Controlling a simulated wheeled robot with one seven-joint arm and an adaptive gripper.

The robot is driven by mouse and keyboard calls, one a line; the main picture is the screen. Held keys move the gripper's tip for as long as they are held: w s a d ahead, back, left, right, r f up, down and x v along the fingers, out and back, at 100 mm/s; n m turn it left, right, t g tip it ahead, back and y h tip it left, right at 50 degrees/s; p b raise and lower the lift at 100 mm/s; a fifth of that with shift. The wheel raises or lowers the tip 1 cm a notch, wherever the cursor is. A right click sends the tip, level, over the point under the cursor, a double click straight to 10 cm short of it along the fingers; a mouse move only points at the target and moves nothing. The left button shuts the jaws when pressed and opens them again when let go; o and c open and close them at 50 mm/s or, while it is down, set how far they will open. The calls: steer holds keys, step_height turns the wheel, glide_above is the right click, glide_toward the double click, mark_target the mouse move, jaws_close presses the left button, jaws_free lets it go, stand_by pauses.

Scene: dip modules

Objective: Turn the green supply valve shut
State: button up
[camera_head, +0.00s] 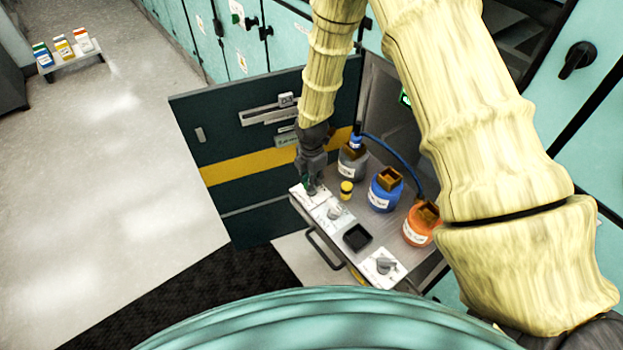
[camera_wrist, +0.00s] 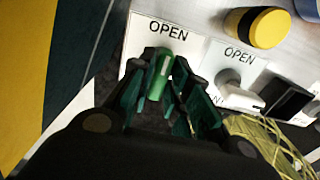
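The green supply valve (camera_wrist: 160,76) shows in the wrist view as a green lever handle on a white plate marked OPEN. Its upper end points toward the OPEN label. My gripper (camera_wrist: 165,78) has a finger on each side of the handle, close against it. The fingers lean inward and look shut on it. The lower part of the handle and the rest of the plate's markings are hidden by the fingers. In the head view my gripper (camera_head: 311,188) is down at the far left end of the shelf, covering most of the valve.
Beside it are a grey-handled valve (camera_wrist: 238,88) marked OPEN, a yellow cap (camera_wrist: 258,27) and a black square recess (camera_head: 357,237). Another grey valve (camera_head: 382,266) sits nearer. Blue (camera_head: 384,196) and orange (camera_head: 418,230) bottles stand behind. An open dark door (camera_head: 235,150) is close left.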

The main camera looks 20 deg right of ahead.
jaws_close()
steer(key=shift+m, duration=0.3)
steer(key=m, duration=0.3)
steer(key=shift+m+b, duration=0.3)
steer(key=shift+b, duration=0.05)
steer(key=m, duration=0.4)
steer(key=shift+m+b, duration=0.3)
steer(key=m, duration=0.4)
steer(key=shift+m, duration=0.3)
steer(key=shift+m+b, duration=0.35)
steer(key=shift+m, duration=1.85)
